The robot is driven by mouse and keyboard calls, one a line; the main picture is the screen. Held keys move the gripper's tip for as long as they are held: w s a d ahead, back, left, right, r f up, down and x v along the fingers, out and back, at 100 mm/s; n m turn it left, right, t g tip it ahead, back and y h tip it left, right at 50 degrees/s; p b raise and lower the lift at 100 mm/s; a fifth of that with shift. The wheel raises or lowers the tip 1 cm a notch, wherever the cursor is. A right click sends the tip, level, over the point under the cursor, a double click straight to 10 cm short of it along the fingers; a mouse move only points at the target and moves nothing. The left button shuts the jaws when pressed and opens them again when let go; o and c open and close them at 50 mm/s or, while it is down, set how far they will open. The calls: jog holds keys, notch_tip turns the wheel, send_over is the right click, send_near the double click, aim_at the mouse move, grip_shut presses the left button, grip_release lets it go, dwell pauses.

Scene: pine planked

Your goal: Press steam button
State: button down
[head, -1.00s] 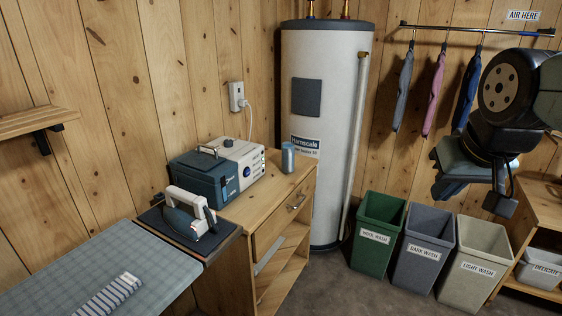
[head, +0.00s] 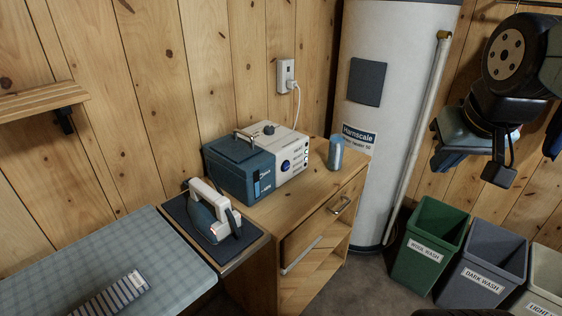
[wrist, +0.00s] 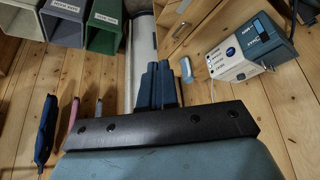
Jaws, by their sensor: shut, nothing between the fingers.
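The steam station (head: 228,170), a blue and white box with a blue knob (head: 286,166) and small buttons (head: 306,153) on its pale front panel, stands on the wooden cabinet. It also shows at upper right in the wrist view (wrist: 236,62). The labels are too small to read, so I cannot tell which button is for steam. The iron (head: 222,222) rests on a dark pad beside the station. My gripper (head: 498,175) hangs at the right of the head view, well apart from the station. In the wrist view its blue fingers (wrist: 156,82) are together and empty.
A grey-blue can (head: 335,154) stands right of the station. A white cable runs to a wall socket (head: 287,75). The water heater (head: 388,120) stands behind the cabinet (head: 305,210). Bins (head: 428,250) stand at lower right; an ironing board (head: 60,265) is at lower left.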

aim_at(287, 167)
jog(key=w+a+f+n+t, duration=0.15)
jog(key=w+f+n, duration=0.35)
jog(key=w, duration=0.6)
jog(key=w+a+f+n+t, duration=0.15)
jog(key=w+f+n, duration=0.35)
jog(key=w, duration=0.7)
jog(key=w+a+f+n+y, duration=0.2)
jog(key=a+f+n, duration=0.1)
jog(key=f, duration=0.3)
jog(key=w+a+f+n+g+y, duration=0.1)
jog(key=w+a+f+n+y, duration=0.1)
jog(key=a+f, duration=0.4)
jog(key=w+a+f+n+y, duration=0.1)
jog(key=w+a+f+n, duration=0.2)
jog(key=a+f+n, duration=0.2)
jog(key=shift+w+f+g+y, duration=0.2)
jog(key=shift+f+g+y, duration=0.2)
jog(key=shift+f, duration=0.15)
jog(key=shift+a, duration=0.1)
jog(key=shift+w+a, duration=0.9)
jog(key=shift+a, duration=0.25)
jog(key=shift+w+a, duration=0.9)
jog(key=shift+a, duration=0.25)
jog(key=shift+w+a, duration=0.9)
jog(key=shift+a, duration=0.25)
